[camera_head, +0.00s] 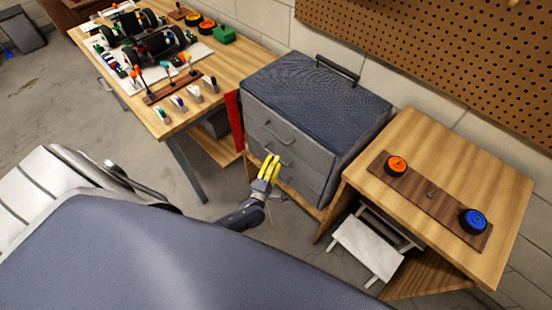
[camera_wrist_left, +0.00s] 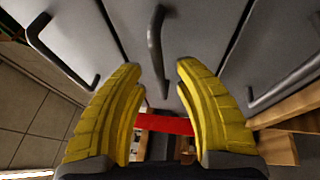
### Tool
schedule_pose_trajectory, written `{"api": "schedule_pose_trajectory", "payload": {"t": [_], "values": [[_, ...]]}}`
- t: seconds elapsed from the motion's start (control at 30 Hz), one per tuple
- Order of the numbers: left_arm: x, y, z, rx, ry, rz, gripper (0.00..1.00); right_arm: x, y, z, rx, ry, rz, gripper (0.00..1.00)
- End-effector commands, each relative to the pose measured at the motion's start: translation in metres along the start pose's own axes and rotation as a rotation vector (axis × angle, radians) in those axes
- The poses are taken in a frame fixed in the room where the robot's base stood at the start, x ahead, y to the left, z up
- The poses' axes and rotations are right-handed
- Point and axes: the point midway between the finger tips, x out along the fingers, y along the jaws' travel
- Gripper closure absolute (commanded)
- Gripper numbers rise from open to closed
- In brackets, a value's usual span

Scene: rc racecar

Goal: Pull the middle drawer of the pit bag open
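The grey pit bag (camera_head: 352,118) has a dark textured top, a carrying handle (camera_head: 338,67) and three stacked drawers, which look shut. My left gripper (camera_head: 271,160) is at the front of the middle drawer (camera_head: 298,163). In the left wrist view, the yellow fingers of my left gripper (camera_wrist_left: 159,68) are apart. The dark middle handle (camera_wrist_left: 155,40) runs between the two fingertips, with a gap visible on each side. The neighbouring drawer handles show to the left (camera_wrist_left: 62,54) and right (camera_wrist_left: 275,92). My right gripper is not in view.
A red cloth (camera_head: 234,120) hangs beside the bag's left side. A wooden table (camera_head: 130,87) with model cars and tools stands at left. A wooden cabinet (camera_head: 440,145) with orange and blue wheels stands close at right. A white stool (camera_head: 365,248) is below it.

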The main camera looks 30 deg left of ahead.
Motion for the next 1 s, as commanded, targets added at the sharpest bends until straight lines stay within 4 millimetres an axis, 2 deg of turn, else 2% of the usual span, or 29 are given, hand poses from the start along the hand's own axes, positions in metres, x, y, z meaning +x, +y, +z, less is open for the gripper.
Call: {"api": "schedule_pose_trajectory", "payload": {"t": [0.2,0.63,0.9,1.0], "values": [[0.015,0.000,0.000,0.000,0.000,0.000,0.68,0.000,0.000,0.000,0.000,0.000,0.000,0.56],[0.019,0.000,0.000,-0.001,0.000,-0.001,0.66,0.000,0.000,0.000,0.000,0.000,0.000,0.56],[0.018,0.000,0.000,0.000,0.000,0.000,0.97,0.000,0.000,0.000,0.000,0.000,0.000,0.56],[0.018,0.000,0.000,0.000,0.000,0.000,1.00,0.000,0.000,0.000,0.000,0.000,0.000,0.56]]}}
